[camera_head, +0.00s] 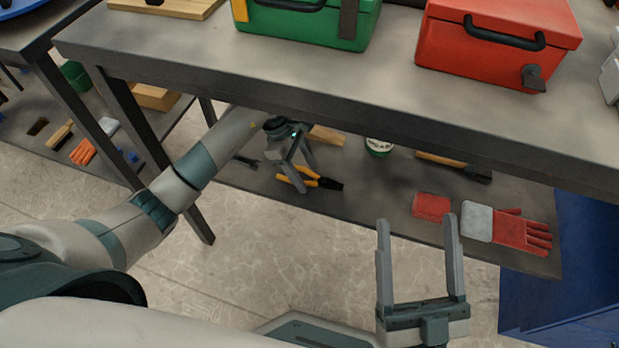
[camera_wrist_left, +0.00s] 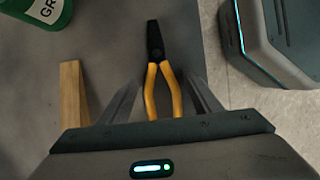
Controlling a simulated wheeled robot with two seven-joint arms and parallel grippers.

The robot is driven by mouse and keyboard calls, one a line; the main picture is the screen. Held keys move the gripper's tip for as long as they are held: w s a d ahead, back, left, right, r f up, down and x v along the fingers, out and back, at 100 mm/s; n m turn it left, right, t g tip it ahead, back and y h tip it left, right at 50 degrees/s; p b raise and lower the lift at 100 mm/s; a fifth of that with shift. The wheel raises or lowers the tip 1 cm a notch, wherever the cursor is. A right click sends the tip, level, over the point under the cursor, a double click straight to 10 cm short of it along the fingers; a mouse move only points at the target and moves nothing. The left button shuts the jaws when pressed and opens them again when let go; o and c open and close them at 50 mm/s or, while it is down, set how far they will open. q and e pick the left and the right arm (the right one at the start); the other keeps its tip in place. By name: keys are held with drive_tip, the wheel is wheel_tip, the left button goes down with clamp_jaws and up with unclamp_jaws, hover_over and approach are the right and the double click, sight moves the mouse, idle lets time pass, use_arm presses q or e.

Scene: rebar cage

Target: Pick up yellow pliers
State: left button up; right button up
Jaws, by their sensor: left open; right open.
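The yellow pliers (camera_head: 312,180) lie on the lower shelf (camera_head: 352,206) of the workbench, with black jaws pointing right in the head view. My left gripper (camera_head: 292,182) reaches under the tabletop and is open at the yellow handles. In the left wrist view the pliers (camera_wrist_left: 160,75) lie with their handles between the two open fingers of my left gripper (camera_wrist_left: 162,100), and the fingers appear apart from the handles. My right gripper (camera_head: 418,232) is open and empty, in front of the shelf.
The workbench top (camera_head: 330,75) hangs over the shelf and carries a green toolbox (camera_head: 310,22) and a red toolbox (camera_head: 490,45).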

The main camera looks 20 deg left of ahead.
use_arm(q)
drive_tip(key=shift+c, duration=0.6)
use_arm(e)
drive_tip(key=shift+f, duration=0.1)
use_arm(q)
drive_tip(key=c, duration=1.2)
drive_tip(key=shift+o, duration=0.2)
drive_tip(key=shift+r, duration=0.55)
wheel_tip(320, 180, up, 9)
drive_tip(key=p, duration=0.1)
drive_tip(key=shift+p, duration=0.35)
use_arm(e)
drive_tip(key=w+f+g+h, duration=0.1)
drive_tip(key=w+f+g, duration=0.2)
drive_tip(key=f, duration=0.2)
drive_tip(key=shift+f+g, duration=0.15)
drive_tip(key=shift+g, duration=0.15)
drive_tip(key=shift+w, duration=0.1)
